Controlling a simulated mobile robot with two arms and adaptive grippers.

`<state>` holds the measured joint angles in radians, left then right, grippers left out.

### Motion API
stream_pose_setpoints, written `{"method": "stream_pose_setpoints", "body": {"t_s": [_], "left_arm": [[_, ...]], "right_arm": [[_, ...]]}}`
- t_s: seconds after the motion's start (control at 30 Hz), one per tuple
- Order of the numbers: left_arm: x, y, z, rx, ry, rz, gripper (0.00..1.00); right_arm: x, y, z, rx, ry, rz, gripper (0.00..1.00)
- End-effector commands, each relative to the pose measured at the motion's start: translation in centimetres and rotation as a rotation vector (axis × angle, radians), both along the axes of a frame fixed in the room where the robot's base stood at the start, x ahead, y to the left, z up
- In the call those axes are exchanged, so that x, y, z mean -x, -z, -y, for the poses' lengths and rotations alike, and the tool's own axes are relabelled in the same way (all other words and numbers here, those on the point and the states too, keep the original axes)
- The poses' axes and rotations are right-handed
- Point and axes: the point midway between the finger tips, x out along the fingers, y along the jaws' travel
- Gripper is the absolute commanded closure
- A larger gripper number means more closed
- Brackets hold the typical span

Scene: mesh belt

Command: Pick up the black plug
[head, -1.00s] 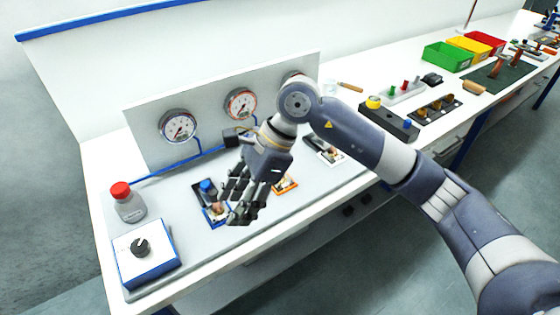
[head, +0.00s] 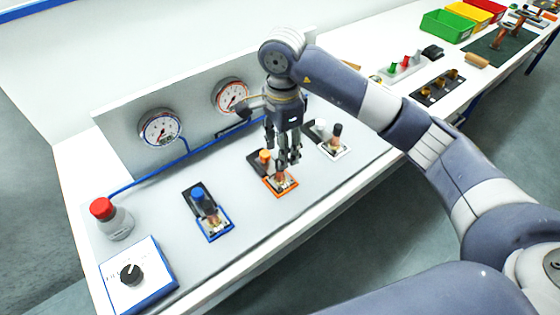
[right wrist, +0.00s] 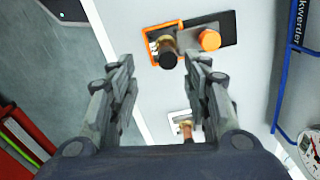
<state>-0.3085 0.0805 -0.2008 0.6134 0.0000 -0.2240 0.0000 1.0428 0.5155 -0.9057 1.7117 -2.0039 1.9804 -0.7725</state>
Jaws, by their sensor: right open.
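Several small stations lie on the grey panel. In the right wrist view a black plug (right wrist: 168,60) stands on a brass fitting in the orange-framed station (right wrist: 182,43), beside an orange knob (right wrist: 209,39). In the head view, the white-framed station (head: 335,151) also holds a black-topped plug (head: 337,130) on brass. My right gripper (head: 288,164) points down over the orange-framed station (head: 281,184), covering part of it. In the right wrist view its fingers (right wrist: 160,70) are open and spread, with nothing held between them. My left gripper is not in view.
A blue-framed station (head: 216,228) with a blue knob lies to the left. A red-capped bottle (head: 113,219) and a dial box (head: 138,273) stand at the panel's left end. Two gauges (head: 160,128) are on the upright board behind. Coloured bins (head: 446,26) stand far right.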

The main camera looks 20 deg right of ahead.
Motion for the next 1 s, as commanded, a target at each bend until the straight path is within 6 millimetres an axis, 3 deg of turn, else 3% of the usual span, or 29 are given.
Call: {"method": "stream_pose_setpoints", "body": {"t_s": [0.07, 0.17, 0.53, 0.83, 0.87, 1.0], "left_arm": [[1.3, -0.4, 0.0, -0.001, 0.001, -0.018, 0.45], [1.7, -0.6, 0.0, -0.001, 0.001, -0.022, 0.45], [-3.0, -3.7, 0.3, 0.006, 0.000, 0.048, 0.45], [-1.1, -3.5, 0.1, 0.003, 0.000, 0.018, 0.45], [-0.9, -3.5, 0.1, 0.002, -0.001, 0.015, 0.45], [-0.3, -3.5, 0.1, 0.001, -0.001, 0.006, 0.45]], "right_arm": [[0.0, 0.6, 0.0, -0.001, 0.002, 0.000, 0.55], [-0.1, 1.1, 0.0, 0.000, 0.001, 0.001, 0.55], [-0.5, 5.5, -0.3, -0.002, 0.001, -0.001, 0.55], [-0.6, 6.3, -0.3, 0.000, 0.000, 0.003, 0.55], [-0.6, 6.3, -0.3, 0.000, 0.000, 0.003, 0.58], [-0.6, 6.3, -0.3, 0.000, 0.000, 0.003, 0.90]]}}
